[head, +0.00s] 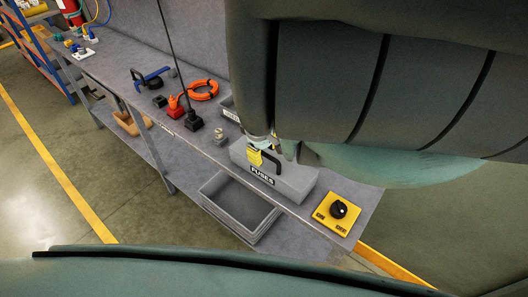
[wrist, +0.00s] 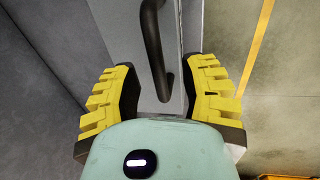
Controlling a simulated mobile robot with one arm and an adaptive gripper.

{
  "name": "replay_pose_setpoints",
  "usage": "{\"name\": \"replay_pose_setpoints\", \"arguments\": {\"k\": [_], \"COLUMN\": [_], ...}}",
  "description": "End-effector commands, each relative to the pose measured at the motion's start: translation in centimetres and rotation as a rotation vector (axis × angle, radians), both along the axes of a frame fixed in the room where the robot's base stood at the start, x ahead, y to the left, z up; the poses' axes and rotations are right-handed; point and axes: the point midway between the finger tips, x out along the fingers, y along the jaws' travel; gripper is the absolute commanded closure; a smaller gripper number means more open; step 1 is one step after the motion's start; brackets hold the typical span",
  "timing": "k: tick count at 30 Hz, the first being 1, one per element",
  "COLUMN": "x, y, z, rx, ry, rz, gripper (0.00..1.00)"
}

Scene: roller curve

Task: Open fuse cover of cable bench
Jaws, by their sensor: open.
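The fuse cover (head: 298,184) is a grey box lid on the near right part of the cable bench (head: 225,155), with a "FUSES" label (head: 262,175) on its front. It looks closed. A black bar handle (head: 272,160) stands on its top. In the wrist view the handle (wrist: 152,45) runs down from the top edge between the yellow fingers. My gripper (wrist: 160,88) is open around the handle's lower end, one finger on each side, with visible gaps. In the head view my gripper (head: 268,158) is at the handle, and my arm hides part of the cover.
A yellow plate with a black knob (head: 338,209) sits right of the cover. A grey bin (head: 238,206) is on the lower shelf. An orange cable coil (head: 203,89), a red-and-black tool (head: 183,110) and a blue clamp (head: 152,77) lie farther along the bench.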

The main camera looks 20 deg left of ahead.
Motion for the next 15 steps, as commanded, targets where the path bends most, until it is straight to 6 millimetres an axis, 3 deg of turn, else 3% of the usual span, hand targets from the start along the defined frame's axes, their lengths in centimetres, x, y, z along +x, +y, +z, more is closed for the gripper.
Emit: {"name": "replay_pose_setpoints", "arguments": {"k": [15], "x": [0.19], "y": [-0.16], "z": [-0.51], "rx": [-0.002], "ry": [-0.004], "rz": [-0.002], "gripper": [0.55]}}
